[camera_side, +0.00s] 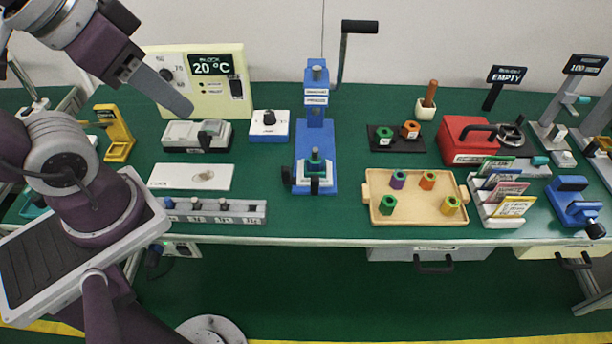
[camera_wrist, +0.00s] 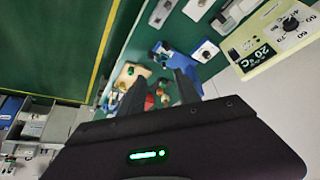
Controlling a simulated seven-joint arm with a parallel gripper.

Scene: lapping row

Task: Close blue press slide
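The blue press (camera_side: 316,115) stands upright near the middle of the bench in the side view. It has a black-handled crank at its top. At its base is a slide (camera_side: 314,180) with a green-topped part and a black handle at the front; how far the slide is out is hard to tell. In the wrist view, a blue body (camera_wrist: 174,55) that appears to be the press is partly hidden beside the fingers. My gripper (camera_side: 183,107) is in the air at the upper left, well left of the press. Its two fingers (camera_wrist: 160,92) are apart with nothing between them.
A beige block heater (camera_side: 200,90) stands behind my gripper. A white dial box (camera_side: 268,124) is left of the press. A wooden tray (camera_side: 415,216) with several colored pieces and a red box (camera_side: 470,140) are to its right. Green bench shows around the press.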

